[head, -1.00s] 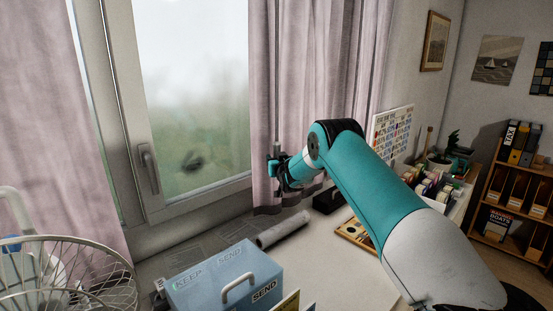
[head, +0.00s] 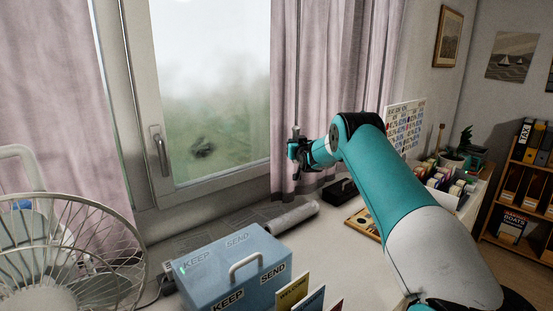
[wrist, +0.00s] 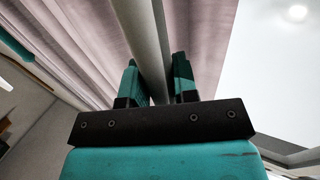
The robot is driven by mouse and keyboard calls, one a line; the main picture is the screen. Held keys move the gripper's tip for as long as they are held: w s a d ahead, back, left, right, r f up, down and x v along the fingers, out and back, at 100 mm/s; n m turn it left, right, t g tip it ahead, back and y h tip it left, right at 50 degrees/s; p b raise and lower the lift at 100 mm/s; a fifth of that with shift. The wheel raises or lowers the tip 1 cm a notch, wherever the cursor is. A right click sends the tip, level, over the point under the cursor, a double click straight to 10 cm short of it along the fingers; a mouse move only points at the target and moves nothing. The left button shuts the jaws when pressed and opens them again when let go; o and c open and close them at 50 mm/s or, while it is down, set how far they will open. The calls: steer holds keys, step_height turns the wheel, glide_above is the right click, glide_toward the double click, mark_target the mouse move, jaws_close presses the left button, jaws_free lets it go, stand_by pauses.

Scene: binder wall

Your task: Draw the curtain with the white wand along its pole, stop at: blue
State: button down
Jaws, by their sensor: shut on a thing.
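The wand shows as a pale grey-white rod (wrist: 150,45) in the wrist view, running between the two fingers. In the head view its thin upper end (head: 295,132) stands above my gripper (head: 296,152). My gripper is shut on the wand, and it also shows in the wrist view (wrist: 156,85). The lilac right curtain (head: 345,75) hangs in folds beside the window, right behind my gripper. The curtain pole is above the head view. No blue mark on it is visible.
A left curtain (head: 50,90) hangs across the window (head: 215,80). Below stand a wire fan (head: 75,255), a blue box (head: 225,275) and a grey roll (head: 293,217). A desk (head: 340,265) with holders and a bookshelf (head: 520,190) are at right.

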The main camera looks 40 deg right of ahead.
steer(key=d+b, duration=0.2)
steer(key=d, duration=0.1)
steer(key=d+b, duration=0.1)
steer(key=shift+w+d, duration=0.25)
steer(key=shift+d, duration=0.15)
steer(key=c, duration=0.9)
jaws_free()
steer(key=shift+d, duration=0.1)
steer(key=shift+s, duration=0.1)
steer(key=b+v, duration=0.9)
steer(key=v, duration=0.8)
steer(key=shift+s, duration=0.15)
